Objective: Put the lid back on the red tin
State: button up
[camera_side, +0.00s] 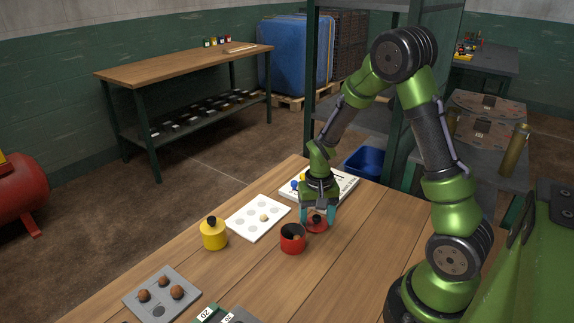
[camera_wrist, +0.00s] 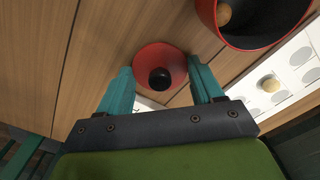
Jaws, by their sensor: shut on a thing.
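The red tin (camera_side: 292,242) stands upright and open on the wooden table; its inside is dark. In the wrist view the tin (camera_wrist: 207,22) is at the top right, with a brown ball (camera_wrist: 224,14) inside. The red lid (camera_side: 316,225) has a black knob and is to the right of the tin in the side view. My gripper (camera_side: 317,216) points down and is shut on the lid, a finger at either side of it. The wrist view shows the lid (camera_wrist: 147,59) between the fingertips, knob facing me. I cannot tell whether the lid touches the table.
A yellow tin (camera_side: 214,237) with a black knob stands left of the red tin. A white tray with round hollows (camera_side: 246,226) lies behind them. A grey tray (camera_side: 187,288) with brown balls is at the front left. A white board (camera_side: 345,186) lies behind my gripper. The table's right side is clear.

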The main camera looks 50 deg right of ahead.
aim_at(314, 218)
jog(key=shift+n, duration=0.3)
jog(key=r, duration=0.6)
jog(key=a+r, duration=0.1)
jog(key=r, duration=0.2)
jog(key=shift+w+r, duration=0.15)
jog(key=shift+r, duration=0.1)
jog(key=a+r+n, duration=0.2)
jog(key=a+n, duration=0.3)
jog(key=a, duration=0.4)
jog(key=shift+w+d+f, duration=0.15)
jog(key=shift+w+f, duration=0.05)
jog(key=shift+f, duration=1.3)
jog(key=shift+w+d+f, duration=0.1)
jog(key=shift+w+f, duration=0.05)
jog(key=shift+f, duration=1.3)
jog(key=shift+f, duration=0.15)
jog(key=o, duration=1.1)
jog(key=shift+o, duration=0.4)
notch_tip(314, 218, up, 7)
